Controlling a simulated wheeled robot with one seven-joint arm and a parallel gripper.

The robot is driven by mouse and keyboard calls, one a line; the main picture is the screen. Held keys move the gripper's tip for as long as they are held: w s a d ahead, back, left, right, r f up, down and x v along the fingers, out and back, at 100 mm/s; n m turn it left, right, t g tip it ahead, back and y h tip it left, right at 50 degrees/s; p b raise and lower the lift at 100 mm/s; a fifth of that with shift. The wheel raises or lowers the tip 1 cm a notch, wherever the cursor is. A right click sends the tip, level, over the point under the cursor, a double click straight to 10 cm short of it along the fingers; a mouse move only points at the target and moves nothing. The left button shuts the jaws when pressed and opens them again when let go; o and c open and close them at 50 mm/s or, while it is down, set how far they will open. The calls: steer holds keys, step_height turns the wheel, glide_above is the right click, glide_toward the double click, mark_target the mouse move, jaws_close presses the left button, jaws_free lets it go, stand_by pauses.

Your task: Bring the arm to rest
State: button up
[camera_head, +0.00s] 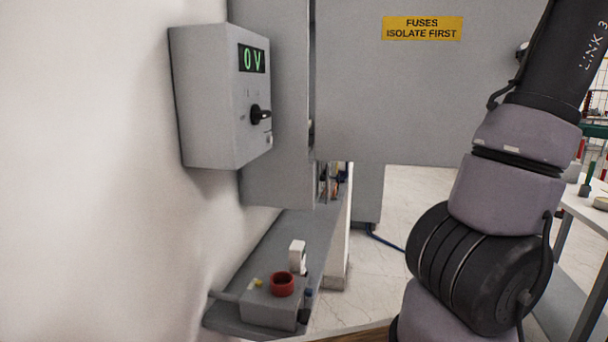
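My arm (500,200) fills the right side of the head view. It runs from the lower middle up and out of the top right corner. My gripper is not in this view, so its state is hidden. No object is seen in contact with the visible arm links.
A grey box (205,105) on the left wall shows "0 V" above a black knob. A grey cabinet panel (400,100) bears a yellow fuse sign (422,28). A shelf (305,235) carries a red ring-shaped part (282,284). A table (585,210) stands right, behind my arm.

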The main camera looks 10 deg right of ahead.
steer(key=w+a+n+g+h, duration=0.1)
steer(key=w+a+n+g, duration=0.2)
steer(key=a+n, duration=0.6)
steer(key=w+a+n+g+h, duration=0.1)
steer(key=w+a+n+g, duration=0.2)
steer(key=w+a+n, duration=0.3)
steer(key=w+a+n+g+h, duration=0.1)
steer(key=w+a+n+g, duration=0.3)
steer(key=a+n, duration=0.9)
steer(key=w+a, duration=0.1)
steer(key=a, duration=0.8)
steer(key=shift+a+f, duration=0.25)
steer(key=shift+a, duration=0.05)
